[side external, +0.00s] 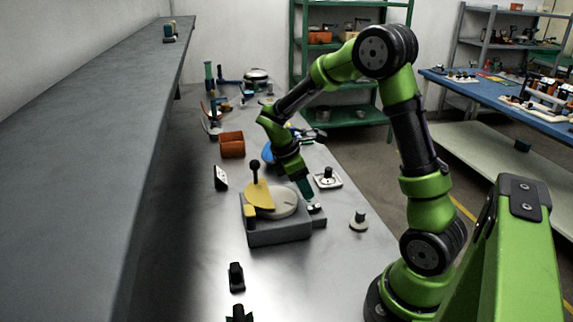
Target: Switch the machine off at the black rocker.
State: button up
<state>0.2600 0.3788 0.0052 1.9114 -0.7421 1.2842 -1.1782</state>
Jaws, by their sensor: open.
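A machine with a grey block base (280,232) stands on the metal bench, with a pale round disc, a yellow plate (259,196) and an upright black-knobbed lever (255,172) on top. My gripper (314,209) points down at the machine's right end, close to the base's right edge. It is open, small in this view, and I cannot tell whether it touches anything. I cannot clearly make out the black rocker on the machine; the gripper and arm may cover it.
Small black pieces (236,277) lie on the near bench. A black-and-white piece (221,178) and an orange box (232,145) are behind left. A knob on a white plate (328,178) and a pale knobbed piece (359,220) are right. A grey ledge (100,140) runs along the left.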

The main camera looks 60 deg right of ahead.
aim_at(314, 207)
jog(key=x, duration=0.6)
jog(key=shift+s+d+f, duration=0.1)
jog(key=shift+f, duration=0.2)
